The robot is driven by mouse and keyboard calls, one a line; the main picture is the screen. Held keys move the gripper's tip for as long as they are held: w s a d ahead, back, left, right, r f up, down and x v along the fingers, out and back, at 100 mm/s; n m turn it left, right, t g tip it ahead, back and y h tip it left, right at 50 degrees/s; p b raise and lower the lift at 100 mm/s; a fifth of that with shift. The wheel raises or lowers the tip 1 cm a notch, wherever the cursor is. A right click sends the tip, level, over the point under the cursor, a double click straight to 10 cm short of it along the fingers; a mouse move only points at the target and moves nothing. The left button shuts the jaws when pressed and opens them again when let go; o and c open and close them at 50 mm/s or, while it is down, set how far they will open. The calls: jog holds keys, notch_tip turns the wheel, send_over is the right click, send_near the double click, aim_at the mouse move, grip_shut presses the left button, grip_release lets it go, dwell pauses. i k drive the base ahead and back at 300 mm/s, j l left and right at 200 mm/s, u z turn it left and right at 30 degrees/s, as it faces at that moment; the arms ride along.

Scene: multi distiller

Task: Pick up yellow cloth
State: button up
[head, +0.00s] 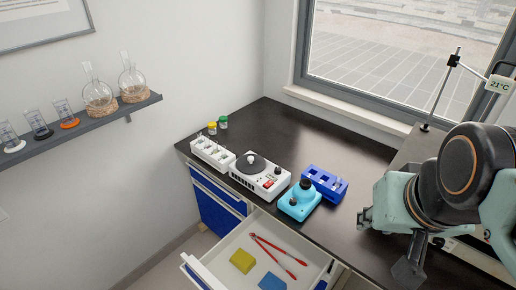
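The yellow cloth (242,261) lies in the open white drawer (214,259) at the bottom of the head view. It looks like a small folded block. A blue cloth-like piece (272,282) lies to its right, cut by the picture's lower edge. My gripper (387,244) is at the right, above the black bench top, well to the right of the drawer. Its two fingers are spread apart and nothing shows between them. The inner faces of the fingers are partly hidden.
Red tongs (278,250) lie in the drawer behind the yellow cloth. A white stirrer hotplate (260,178), a cyan device (300,201), a blue rack (325,184) and a white rack (212,154) stand on the bench (290,130) above the drawer. A glassware shelf (80,125) is at left.

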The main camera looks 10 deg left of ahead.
aim_at(241, 260)
jog(key=i+j+u, duration=0.1)
jog(key=u, duration=0.85)
jog(key=k+u, duration=0.1)
jog(key=k+l+z, duration=0.1)
jog(key=k+z, duration=0.4)
jog(key=j+z, duration=0.2)
jog(key=z, duration=0.8)
jog(key=j, duration=1.6)
jog(key=k+j, duration=0.1)
jog(key=j, duration=0.35)
